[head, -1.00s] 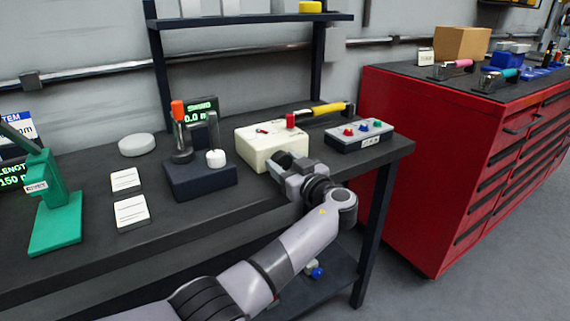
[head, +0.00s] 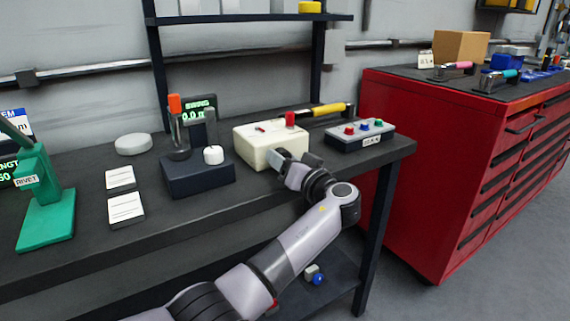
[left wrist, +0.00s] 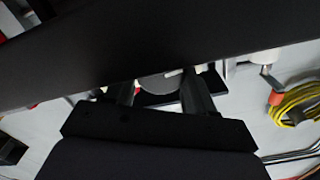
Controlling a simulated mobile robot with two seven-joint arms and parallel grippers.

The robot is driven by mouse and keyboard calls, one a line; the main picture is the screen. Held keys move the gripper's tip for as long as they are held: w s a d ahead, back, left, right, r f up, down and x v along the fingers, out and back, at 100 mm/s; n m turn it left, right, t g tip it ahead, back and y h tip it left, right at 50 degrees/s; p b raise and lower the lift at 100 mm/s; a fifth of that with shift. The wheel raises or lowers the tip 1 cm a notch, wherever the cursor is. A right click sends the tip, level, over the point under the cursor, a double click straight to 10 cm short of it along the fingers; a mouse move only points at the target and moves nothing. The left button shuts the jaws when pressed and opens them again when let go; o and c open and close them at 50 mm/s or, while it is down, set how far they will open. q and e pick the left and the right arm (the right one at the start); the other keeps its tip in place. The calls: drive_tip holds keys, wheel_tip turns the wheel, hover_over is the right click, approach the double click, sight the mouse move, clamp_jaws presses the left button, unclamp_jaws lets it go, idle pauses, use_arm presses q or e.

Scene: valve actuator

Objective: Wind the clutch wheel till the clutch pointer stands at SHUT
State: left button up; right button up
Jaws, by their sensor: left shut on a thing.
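The cream box (head: 258,146) stands on the dark bench in the head view, with a red knob (head: 291,119) and small dark and red marks on top. My left gripper (head: 291,161) is at its front right face. In the left wrist view a grey round part (left wrist: 156,88), likely the clutch wheel, sits between the fingers of my left gripper (left wrist: 158,92), which is shut on it. The wheel is hidden behind the gripper in the head view. I cannot read the clutch pointer or a SHUT mark. My right gripper is out of view.
A button box (head: 360,134) stands close to the right, with a yellow-handled tool (head: 328,110) behind. A dark block with an orange-topped lever (head: 176,120) stands left. White cards and a green press (head: 46,205) are further left. A red cabinet (head: 440,170) stands beyond the bench.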

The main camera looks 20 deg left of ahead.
use_arm(q)
drive_tip(key=shift+m, duration=0.4)
drive_tip(key=o, duration=1)
drive_tip(key=shift+o, duration=0.2)
